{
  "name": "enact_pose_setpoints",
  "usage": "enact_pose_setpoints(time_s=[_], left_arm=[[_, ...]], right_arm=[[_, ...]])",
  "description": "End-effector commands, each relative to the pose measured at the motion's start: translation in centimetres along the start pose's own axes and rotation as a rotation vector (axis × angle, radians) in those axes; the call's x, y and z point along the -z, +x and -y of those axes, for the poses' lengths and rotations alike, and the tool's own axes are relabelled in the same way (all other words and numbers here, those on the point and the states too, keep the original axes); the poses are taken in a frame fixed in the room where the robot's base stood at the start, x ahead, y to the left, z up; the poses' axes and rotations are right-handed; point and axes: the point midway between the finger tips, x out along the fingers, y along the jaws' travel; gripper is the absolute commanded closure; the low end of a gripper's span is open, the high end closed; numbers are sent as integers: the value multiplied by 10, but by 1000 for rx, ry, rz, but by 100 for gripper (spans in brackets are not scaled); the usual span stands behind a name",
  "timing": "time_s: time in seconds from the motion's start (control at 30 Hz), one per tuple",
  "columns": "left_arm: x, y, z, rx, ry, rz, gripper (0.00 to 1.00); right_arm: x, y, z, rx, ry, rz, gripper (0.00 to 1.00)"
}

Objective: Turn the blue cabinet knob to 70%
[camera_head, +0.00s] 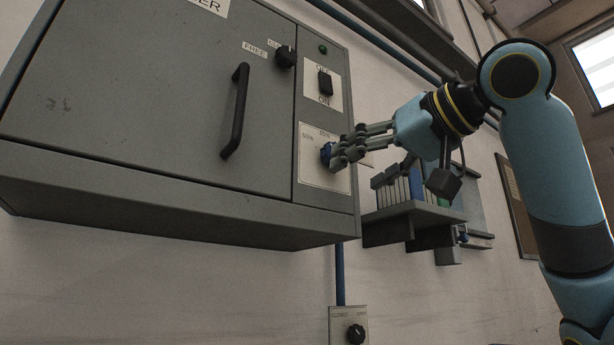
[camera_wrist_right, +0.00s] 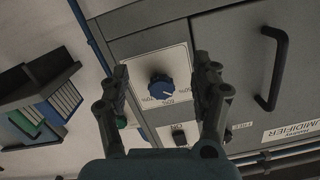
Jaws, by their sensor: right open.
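The blue knob (camera_head: 327,152) sits on a light plate (camera_head: 311,173) with percent marks, on the right part of the grey cabinet (camera_head: 130,110). My right gripper (camera_head: 345,155) is at the knob from the right and partly hides it. In the right wrist view the knob (camera_wrist_right: 161,87) lies between the two open fingers of the right gripper (camera_wrist_right: 163,75), with a visible gap on each side. The white pointer on the knob looks turned toward the right in that view; the exact mark is too small to read. My left gripper is not in view.
An OFF/ON switch (camera_head: 325,83), a black knob (camera_head: 286,57) and a green lamp (camera_head: 323,49) are above on the cabinet. A black door handle (camera_head: 235,110) is to the left. A shelf with binders (camera_head: 413,205) stands out from the wall to the right, below my right arm.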

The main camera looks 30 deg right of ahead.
Motion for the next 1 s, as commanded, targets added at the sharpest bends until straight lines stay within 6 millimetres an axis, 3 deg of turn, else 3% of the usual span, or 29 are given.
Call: enact_pose_setpoints(time_s=[0.03,0.1,0.27,0.4,0.8,1.0], left_arm=[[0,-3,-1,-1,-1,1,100],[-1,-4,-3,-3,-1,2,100],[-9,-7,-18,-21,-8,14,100],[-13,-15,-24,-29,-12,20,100],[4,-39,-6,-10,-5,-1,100],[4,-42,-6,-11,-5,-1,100]], right_arm=[[18,-11,2,-5,-14,-44,36],[34,-21,3,-8,-21,-85,36],[52,-30,7,-2,-26,-129,36],[55,-14,8,3,-22,-127,36],[64,60,7,1,-21,-127,36],[65,74,6,-2,-24,-129,36]])
